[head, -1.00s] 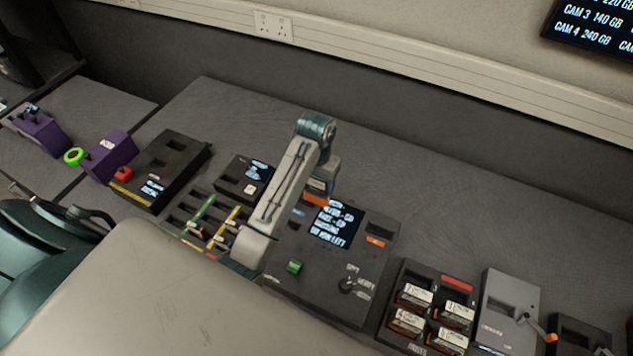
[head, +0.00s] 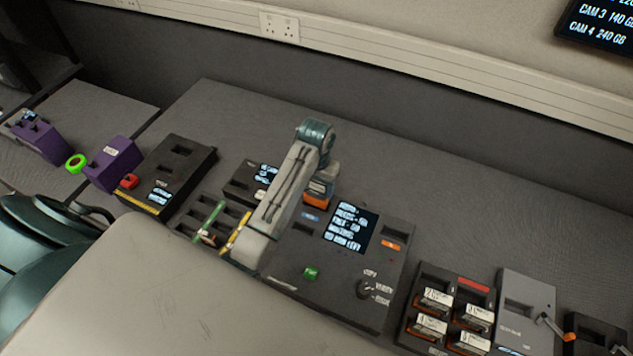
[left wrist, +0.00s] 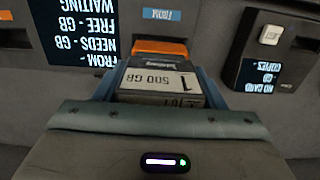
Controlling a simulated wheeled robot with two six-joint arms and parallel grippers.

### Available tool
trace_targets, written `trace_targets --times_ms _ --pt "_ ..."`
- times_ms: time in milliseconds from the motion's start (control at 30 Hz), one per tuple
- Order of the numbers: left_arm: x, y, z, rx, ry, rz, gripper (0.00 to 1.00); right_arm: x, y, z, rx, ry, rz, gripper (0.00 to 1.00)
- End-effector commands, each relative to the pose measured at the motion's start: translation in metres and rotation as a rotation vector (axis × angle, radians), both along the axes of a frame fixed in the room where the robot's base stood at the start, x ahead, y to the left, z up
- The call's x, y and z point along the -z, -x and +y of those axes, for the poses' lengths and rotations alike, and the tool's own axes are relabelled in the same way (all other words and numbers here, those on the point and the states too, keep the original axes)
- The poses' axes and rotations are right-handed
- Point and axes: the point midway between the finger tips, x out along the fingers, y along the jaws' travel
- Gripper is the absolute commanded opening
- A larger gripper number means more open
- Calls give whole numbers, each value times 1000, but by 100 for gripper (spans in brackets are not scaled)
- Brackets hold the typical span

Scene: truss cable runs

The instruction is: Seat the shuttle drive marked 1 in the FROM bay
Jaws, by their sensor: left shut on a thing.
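My left gripper (head: 318,188) is shut on a drive (head: 316,201) with an orange end. In the left wrist view the drive (left wrist: 158,82) lies between the fingers; its white label reads 1 and 500 GB, upside down. The dark console (head: 285,262) has a blue label (head: 310,217) just nearer than the drive in the head view. In the left wrist view the blue label (left wrist: 161,14) is above the drive's orange end. The drive is outside the bay. My right gripper is out of view.
The console has a lit screen (head: 349,228), a green button (head: 311,273) and a knob (head: 365,289). A small card unit (head: 240,184) stands left of it. A rack (head: 412,322) of several drives is at the right. Free bench lies behind.

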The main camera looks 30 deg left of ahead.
Motion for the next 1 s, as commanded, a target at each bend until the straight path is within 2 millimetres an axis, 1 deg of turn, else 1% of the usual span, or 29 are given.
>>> trace_targets --times_ms 33,100,167,600,1000 --pt "-1 0 0 0 0 -1 31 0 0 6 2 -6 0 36" --pt "-1 0 0 0 0 -1 31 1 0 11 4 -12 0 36" --pt "-1 0 0 0 0 -1 31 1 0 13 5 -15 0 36" --pt "0 0 0 0 0 -1 31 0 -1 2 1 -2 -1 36" --pt "2 0 -1 0 0 -1 31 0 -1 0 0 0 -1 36"
